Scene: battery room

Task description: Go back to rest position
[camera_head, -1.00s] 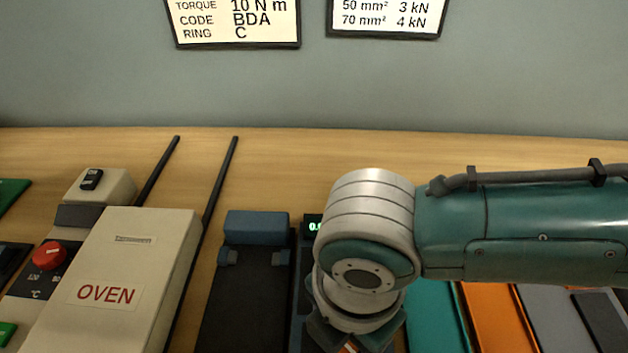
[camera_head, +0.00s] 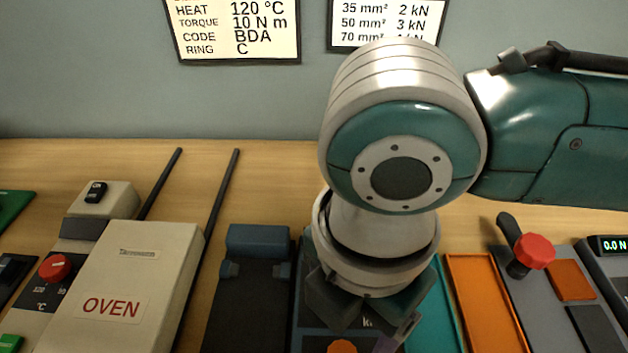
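My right arm comes in from the right and bends downward over the middle of the bench. My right gripper (camera_head: 372,318) points down above a dark device with an orange knob (camera_head: 342,347) and a partly hidden "k" marking. A small purplish-grey piece (camera_head: 398,333) shows at its fingertips; whether it is a finger or a held thing is unclear. The finger gap is mostly hidden. My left arm and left gripper are out of view.
A cream oven (camera_head: 118,285) and a control box with a red button (camera_head: 55,267) stand at left. A black-and-blue fixture (camera_head: 255,290) is beside them. Orange tray (camera_head: 485,300), teal tray (camera_head: 440,320) and a red-knobbed lever device (camera_head: 534,251) lie at right. Wall signs (camera_head: 238,28) hang behind.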

